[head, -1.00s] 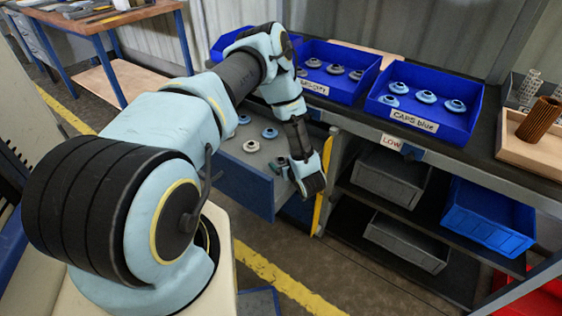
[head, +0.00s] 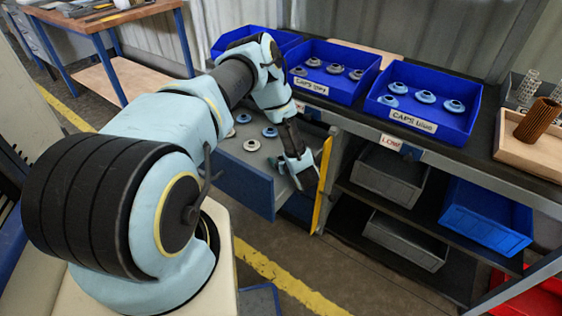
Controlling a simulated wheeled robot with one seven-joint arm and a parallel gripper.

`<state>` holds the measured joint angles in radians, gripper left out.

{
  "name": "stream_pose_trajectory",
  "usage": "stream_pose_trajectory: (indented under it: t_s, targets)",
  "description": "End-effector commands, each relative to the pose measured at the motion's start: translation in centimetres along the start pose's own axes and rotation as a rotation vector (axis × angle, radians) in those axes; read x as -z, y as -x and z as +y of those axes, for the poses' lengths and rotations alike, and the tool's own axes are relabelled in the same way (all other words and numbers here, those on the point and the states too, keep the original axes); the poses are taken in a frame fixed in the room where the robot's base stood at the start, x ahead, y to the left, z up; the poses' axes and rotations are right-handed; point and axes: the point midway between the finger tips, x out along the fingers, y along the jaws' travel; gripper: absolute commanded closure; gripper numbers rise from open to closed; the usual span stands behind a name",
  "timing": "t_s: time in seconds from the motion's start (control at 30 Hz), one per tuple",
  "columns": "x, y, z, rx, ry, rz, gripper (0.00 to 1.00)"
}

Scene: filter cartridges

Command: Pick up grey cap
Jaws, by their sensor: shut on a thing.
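My gripper (head: 298,173) is low in the open drawer (head: 247,187) under the bench, at its right end. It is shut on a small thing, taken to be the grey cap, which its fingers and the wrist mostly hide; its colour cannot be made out. Other caps lie in the drawer to the left: a blue cap (head: 270,132), another blue cap (head: 243,118), and a pale cap (head: 251,145). Several grey caps, one of them here (head: 335,68), lie in the blue bin labelled for grey caps (head: 318,88).
A blue bin labelled for blue caps (head: 425,124) stands to the right on the bench with several blue caps. A wooden tray (head: 538,150) holds a brown ribbed cartridge (head: 538,118). Grey and blue crates (head: 487,215) fill the shelves below. The drawer's front wall stands close to my gripper.

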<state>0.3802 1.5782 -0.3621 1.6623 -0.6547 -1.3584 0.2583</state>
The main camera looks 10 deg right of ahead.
Motion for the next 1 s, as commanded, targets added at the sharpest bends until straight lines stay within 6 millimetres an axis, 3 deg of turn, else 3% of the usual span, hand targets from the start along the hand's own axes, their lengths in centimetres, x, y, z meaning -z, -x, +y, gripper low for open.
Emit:
stream_pose_trajectory:
  t_s: [0.23, 0.57, 1.0]
  targets:
    - [0.0, 0.0, 0.0, 0.0, 0.0, 0.0, 0.73]
    - [0.4, 0.2, 0.0, 0.0, 0.0, 0.001, 0.73]
    - [5.0, 2.6, 0.1, -0.002, 0.001, 0.002, 0.73]
